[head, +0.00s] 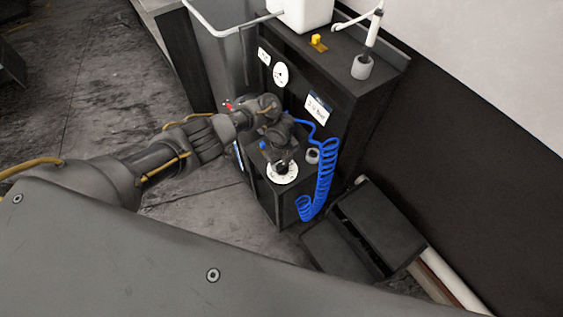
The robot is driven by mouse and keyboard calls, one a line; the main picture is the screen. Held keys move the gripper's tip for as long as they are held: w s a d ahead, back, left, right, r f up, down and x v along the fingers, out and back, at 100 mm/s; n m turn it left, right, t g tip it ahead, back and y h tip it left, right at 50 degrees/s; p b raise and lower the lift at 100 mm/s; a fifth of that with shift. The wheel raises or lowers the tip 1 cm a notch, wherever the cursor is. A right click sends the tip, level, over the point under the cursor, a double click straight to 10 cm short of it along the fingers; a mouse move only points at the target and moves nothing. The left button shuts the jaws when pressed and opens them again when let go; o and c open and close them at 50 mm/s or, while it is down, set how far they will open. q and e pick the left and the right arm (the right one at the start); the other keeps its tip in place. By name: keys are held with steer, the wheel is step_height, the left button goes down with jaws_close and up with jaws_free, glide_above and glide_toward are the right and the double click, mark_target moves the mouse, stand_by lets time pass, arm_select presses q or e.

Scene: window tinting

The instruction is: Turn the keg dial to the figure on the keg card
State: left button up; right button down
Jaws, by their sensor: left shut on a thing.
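The keg dial is a white round scale (282,178) on the low front ledge of a dark cabinet. My left gripper (283,165) points down over its middle and is shut on the dial's knob, which it mostly hides. The figure at which the dial stands cannot be read. A white card (319,107) with a dark top band and handwriting is on the cabinet's upright face; it seems to be the keg card, but its writing is too small to read surely. My right gripper is not in view.
A white gauge (281,75) and a small label (263,56) are on the cabinet face. A coiled blue hose (324,180) hangs right of the dial. A grey cup (361,67) and a yellow fitting (318,42) are on top. Dark steps (375,230) stand at right.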

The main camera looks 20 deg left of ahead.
arm_select(q)
steer(key=shift+s, duration=0.1)
steer(key=o, duration=1)
steer(key=shift+r, duration=0.25)
step_height(320, 180, up, 10)
steer(key=p, duration=0.4)
steer(key=shift+r+p, duration=0.15)
steer(key=shift+p, duration=0.15)
